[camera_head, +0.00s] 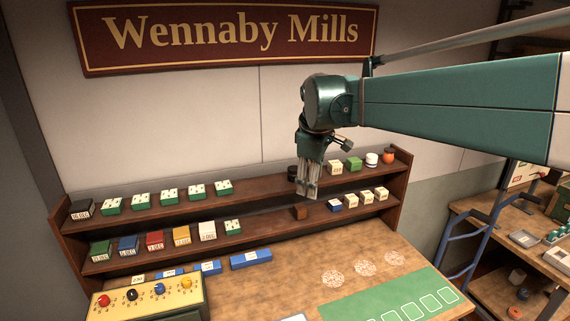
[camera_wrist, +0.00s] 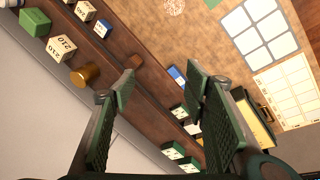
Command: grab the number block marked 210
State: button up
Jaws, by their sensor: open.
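A cream block (camera_wrist: 62,47) marked 210 stands on a shelf in the wrist view, between a brass cylinder (camera_wrist: 85,75) and a green block (camera_wrist: 33,21). In the head view a cream block (camera_head: 336,166) beside a green block (camera_head: 353,163) on the upper shelf looks like the same one, its marking too small to read. My gripper (camera_head: 308,194) hangs in front of the shelves, to the left of and lower than that block. In the wrist view my gripper (camera_wrist: 160,76) has its fingers wide apart with nothing held between them.
Jars, including an orange one (camera_head: 389,157), stand right of the blocks on the upper shelf. A small brown cube (camera_head: 300,212) sits on the lower shelf below my gripper. Domino-like tiles (camera_head: 168,196) and coloured boxes (camera_head: 154,240) fill the left side. The counter (camera_head: 290,275) lies in front.

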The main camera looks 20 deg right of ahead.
jog(key=w+d+r+n+g+p, duration=0.2)
jog(key=w+d+n, duration=0.2)
jog(key=w+d, duration=0.55)
jog(key=n+g+p, duration=0.2)
jog(key=n+p, duration=0.1)
jog(key=n, duration=0.1)
send_over(335, 162)
jog(key=a, duration=0.2)
notch_tip(335, 162, down, 2)
jog(key=shift+s+f, duration=0.15)
jog(key=shift+w+d+f, duration=0.15)
jog(key=shift+w+d, duration=0.05)
jog(key=shift+f, duration=0.15)
jog(key=shift+d+f, duration=0.2)
jog(key=shift+f, duration=0.95)
jog(key=shift+f, duration=0.1)
jog(key=shift+s+d+f+p, duration=0.1)
jog(key=shift+d+f+p, duration=0.1)
jog(key=shift+f, duration=0.6)
jog(key=shift+w+d+f+p, duration=0.15)
jog(key=shift+d+f, duration=0.1)
jog(key=shift+f, duration=0.6)
jog(key=shift+s+d+f+p, duration=0.15)
jog(key=shift+d+f, duration=0.05)
jog(key=shift+f, duration=0.6)
